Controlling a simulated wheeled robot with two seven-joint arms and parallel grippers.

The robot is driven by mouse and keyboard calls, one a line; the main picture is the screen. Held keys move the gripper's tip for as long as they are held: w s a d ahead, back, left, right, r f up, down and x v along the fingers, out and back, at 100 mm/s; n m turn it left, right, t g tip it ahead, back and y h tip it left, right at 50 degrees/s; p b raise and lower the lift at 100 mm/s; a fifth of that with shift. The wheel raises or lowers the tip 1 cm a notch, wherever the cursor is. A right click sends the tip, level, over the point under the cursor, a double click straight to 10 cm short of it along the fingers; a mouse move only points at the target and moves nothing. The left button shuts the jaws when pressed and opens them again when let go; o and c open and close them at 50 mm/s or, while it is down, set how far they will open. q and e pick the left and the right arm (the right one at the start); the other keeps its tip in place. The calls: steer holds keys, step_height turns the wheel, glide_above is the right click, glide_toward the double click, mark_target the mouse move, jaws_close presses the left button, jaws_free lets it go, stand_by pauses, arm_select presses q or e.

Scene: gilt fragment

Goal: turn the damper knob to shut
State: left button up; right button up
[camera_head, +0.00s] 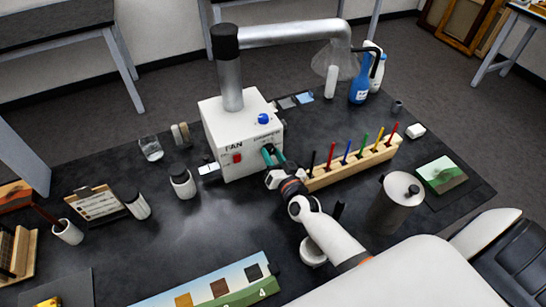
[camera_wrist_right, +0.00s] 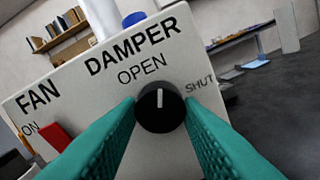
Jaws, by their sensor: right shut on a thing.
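The fan box (camera_head: 241,140) is a white box with a metal pipe on top, near the middle of the dark table. My right gripper (camera_head: 273,156) is at its front face, with teal fingers. In the right wrist view the damper knob (camera_wrist_right: 159,109) is round and black with a white pointer line. The fingers are shut on its left and right sides. The line points straight up in the picture, between the OPEN label (camera_wrist_right: 138,75) and the SHUT label (camera_wrist_right: 200,84), somewhat closer to OPEN. The fingers hide the knob in the head view. My left gripper is not in view.
A red fan switch (camera_head: 237,158) is left of the knob, and a blue knob (camera_head: 263,118) is on top of the box. A wooden rack (camera_head: 351,166) of coloured tools stands close right of my gripper. A metal canister (camera_head: 392,204) stands right of my arm.

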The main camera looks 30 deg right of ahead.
steer(key=m+b, duration=0.1)
steer(key=m, duration=0.5)
steer(key=shift+m, duration=0.3)
steer(key=m+b, duration=0.2)
steer(key=m, duration=0.4)
steer(key=shift+r+m, duration=0.1)
steer(key=shift+m, duration=0.2)
steer(key=o, duration=1)
steer(key=s, duration=0.4)
steer(key=s+b, duration=0.1)
steer(key=s, duration=0.3)
steer(key=s+b, duration=0.1)
steer(key=s, duration=0.3)
steer(key=shift+a, duration=0.4)
